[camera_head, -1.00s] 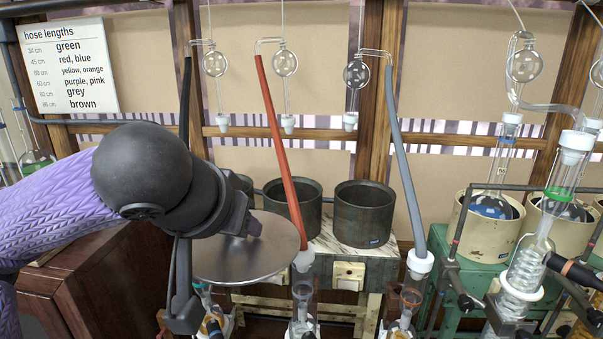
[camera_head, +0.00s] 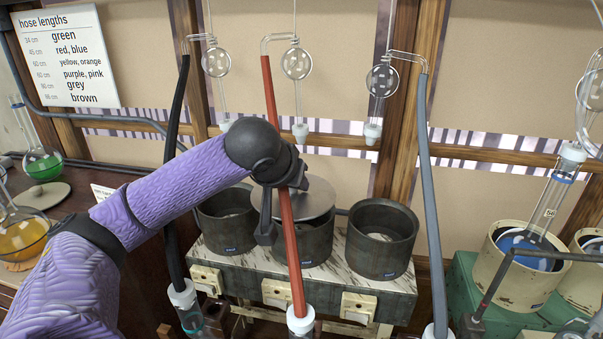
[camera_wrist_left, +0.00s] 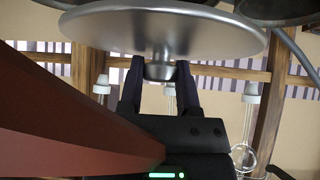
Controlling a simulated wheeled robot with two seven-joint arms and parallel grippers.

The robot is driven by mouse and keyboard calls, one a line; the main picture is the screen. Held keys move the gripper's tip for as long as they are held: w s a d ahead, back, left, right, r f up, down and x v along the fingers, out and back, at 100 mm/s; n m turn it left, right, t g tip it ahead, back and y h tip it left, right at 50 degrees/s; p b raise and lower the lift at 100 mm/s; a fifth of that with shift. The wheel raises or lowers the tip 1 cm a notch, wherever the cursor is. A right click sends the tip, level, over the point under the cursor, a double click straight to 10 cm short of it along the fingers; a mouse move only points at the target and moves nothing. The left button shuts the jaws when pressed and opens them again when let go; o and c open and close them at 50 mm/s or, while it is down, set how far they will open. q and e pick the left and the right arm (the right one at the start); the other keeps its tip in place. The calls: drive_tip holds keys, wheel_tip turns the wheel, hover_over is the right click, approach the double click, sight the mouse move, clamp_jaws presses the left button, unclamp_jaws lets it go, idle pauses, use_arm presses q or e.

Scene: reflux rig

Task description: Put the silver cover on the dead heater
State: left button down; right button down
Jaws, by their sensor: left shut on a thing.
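My left gripper (camera_head: 300,183) is shut on the knob of the silver cover (camera_head: 320,200), a round metal disc. The left wrist view shows both fingers (camera_wrist_left: 160,72) around the knob under the cover's disc (camera_wrist_left: 165,28). In the head view the cover overlaps the opening of the middle dark heater (camera_head: 318,248); I cannot tell whether it touches the rim. The left heater (camera_head: 228,232) and right heater (camera_head: 375,245) are uncovered. I cannot tell which heater is dead. My right gripper is not in view.
The red hose (camera_head: 283,215) passes in front of my gripper and the cover, very close to the wrist. A black hose (camera_head: 172,165) and a grey hose (camera_head: 430,190) hang either side. Switches (camera_head: 277,293) line the bench front. A beige lid (camera_head: 40,195) lies at left.

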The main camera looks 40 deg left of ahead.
use_arm(q)
drive_tip(key=w+a+p, duration=0.1)
drive_tip(key=w, duration=0.1)
drive_tip(key=w+a+p, duration=0.1)
drive_tip(key=w, duration=0.1)
drive_tip(key=w+a, duration=0.1)
drive_tip(key=w, duration=0.2)
drive_tip(key=shift+a+p, duration=0.35)
drive_tip(key=shift+p, duration=0.05)
wheel_tip(320, 180, down, 7)
drive_tip(key=p, duration=0.1)
drive_tip(key=shift+f, duration=0.3)
drive_tip(key=shift+f, duration=0.35)
drive_tip(key=shift+c, duration=1.6)
unclamp_jaws()
drive_tip(key=shift+r, duration=0.1)
drive_tip(key=v, duration=0.6)
drive_tip(key=b+v, duration=0.1)
drive_tip(key=v, duration=0.5)
drive_tip(key=shift+r, duration=0.55)
